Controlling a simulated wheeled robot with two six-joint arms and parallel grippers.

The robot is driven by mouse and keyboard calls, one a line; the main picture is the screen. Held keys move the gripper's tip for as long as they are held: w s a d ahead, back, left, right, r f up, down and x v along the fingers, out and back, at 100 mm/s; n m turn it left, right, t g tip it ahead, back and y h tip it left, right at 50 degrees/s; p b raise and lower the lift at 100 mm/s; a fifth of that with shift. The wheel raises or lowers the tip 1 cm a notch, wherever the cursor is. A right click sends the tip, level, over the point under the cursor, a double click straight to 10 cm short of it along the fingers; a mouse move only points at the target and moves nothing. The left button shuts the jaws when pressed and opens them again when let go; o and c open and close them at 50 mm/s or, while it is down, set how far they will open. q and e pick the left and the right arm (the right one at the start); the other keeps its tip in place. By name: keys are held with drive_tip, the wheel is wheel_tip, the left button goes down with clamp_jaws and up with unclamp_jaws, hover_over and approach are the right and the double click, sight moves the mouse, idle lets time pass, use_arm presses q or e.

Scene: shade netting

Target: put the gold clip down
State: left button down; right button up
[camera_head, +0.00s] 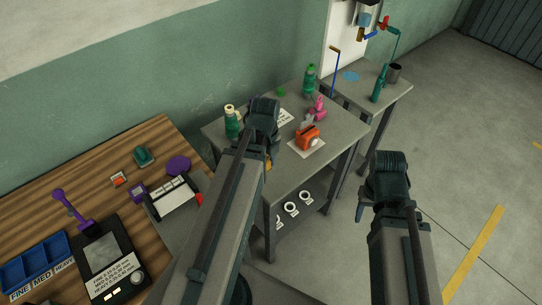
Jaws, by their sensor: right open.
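No gold clip can be made out for certain. A small yellow-orange patch (268,163) shows beside my left forearm, over the grey table (318,170); my arm hides most of it, and I cannot tell what it is. My left arm reaches over the grey table, and its wrist covers most of the left gripper (273,148), so its jaws cannot be read. My right gripper (360,211) hangs below its wrist, open and small in view, over the floor to the right of the grey table.
An orange device (307,137), a pink tool (318,108) and green bottles (310,77) stand on the grey table. White rings (291,208) lie on its lower shelf. A wooden bench (100,160) with blue bins (35,262) is at left. Open floor (470,150) lies right.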

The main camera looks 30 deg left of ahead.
use_arm(q)
drive_tip(key=shift+s+d+f, duration=0.15)
drive_tip(key=shift+s+f, duration=0.05)
drive_tip(key=shift+s, duration=0.1)
drive_tip(key=shift+w+a, duration=0.2)
drive_tip(key=shift+w, duration=0.3)
drive_tip(key=w+a, duration=0.2)
drive_tip(key=w, duration=0.2)
drive_tip(key=w+a+f, duration=0.1)
drive_tip(key=w+a, duration=0.2)
drive_tip(key=w, duration=0.1)
drive_tip(key=w+a+b, duration=0.1)
drive_tip(key=w+a, duration=0.2)
drive_tip(key=w, duration=0.1)
drive_tip(key=shift+f, duration=0.15)
drive_tip(key=f+b, duration=0.4)
drive_tip(key=shift+w+a, duration=0.25)
drive_tip(key=shift+w, duration=0.1)
drive_tip(key=shift+r, duration=0.2)
drive_tip(key=shift+f, duration=0.1)
drive_tip(key=c, duration=0.5)
unclamp_jaws()
